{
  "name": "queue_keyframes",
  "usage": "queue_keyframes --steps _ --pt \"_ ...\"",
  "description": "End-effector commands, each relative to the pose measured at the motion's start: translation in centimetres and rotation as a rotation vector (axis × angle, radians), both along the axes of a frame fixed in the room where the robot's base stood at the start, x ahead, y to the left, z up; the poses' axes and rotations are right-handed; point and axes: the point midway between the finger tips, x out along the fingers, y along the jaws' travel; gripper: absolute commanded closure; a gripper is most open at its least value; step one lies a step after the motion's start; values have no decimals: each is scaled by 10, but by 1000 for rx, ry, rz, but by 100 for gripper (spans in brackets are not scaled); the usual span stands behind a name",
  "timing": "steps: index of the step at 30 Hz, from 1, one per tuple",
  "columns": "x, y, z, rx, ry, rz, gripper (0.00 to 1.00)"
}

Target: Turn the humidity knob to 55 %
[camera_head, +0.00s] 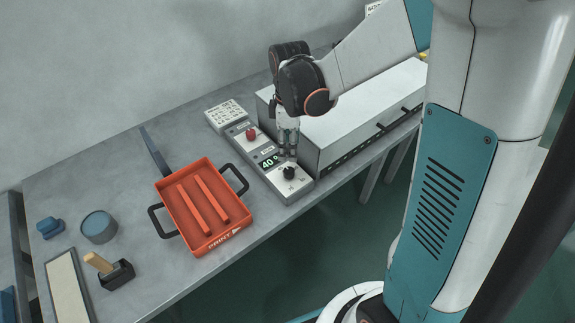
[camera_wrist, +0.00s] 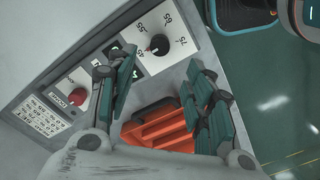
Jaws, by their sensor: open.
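The humidity knob (camera_head: 288,173) is a small black knob on the grey control box (camera_head: 273,163), near its front end. In the wrist view the knob (camera_wrist: 159,44) sits on a white dial plate with printed numbers, several of them readable, such as 55 and 65. A green display (camera_head: 269,163) on the box reads 40. My gripper (camera_head: 287,157) is above the box, close to the knob. In the wrist view its green-padded fingers (camera_wrist: 160,95) are spread wide with nothing between them, and the knob lies beyond them, apart from both.
A red knob (camera_head: 251,134) is farther back on the box, beside a white label block (camera_head: 227,115). A long white machine (camera_head: 345,115) stands right of the box. An orange tray (camera_head: 205,212) with black handles is at left.

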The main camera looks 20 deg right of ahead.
Motion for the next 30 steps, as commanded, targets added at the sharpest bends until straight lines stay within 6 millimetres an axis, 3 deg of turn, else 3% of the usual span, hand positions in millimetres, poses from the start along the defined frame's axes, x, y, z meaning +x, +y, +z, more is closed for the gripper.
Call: queue_keyframes --steps 1,6,15,29,30 --pt "0 0 -14 0 0 0 52" --pt "0 0 -48 0 -1 -1 52" --pt "0 0 -93 0 -1 -1 52" --pt "0 0 -102 0 -1 -2 52" --pt "0 0 -102 0 -1 -2 59"
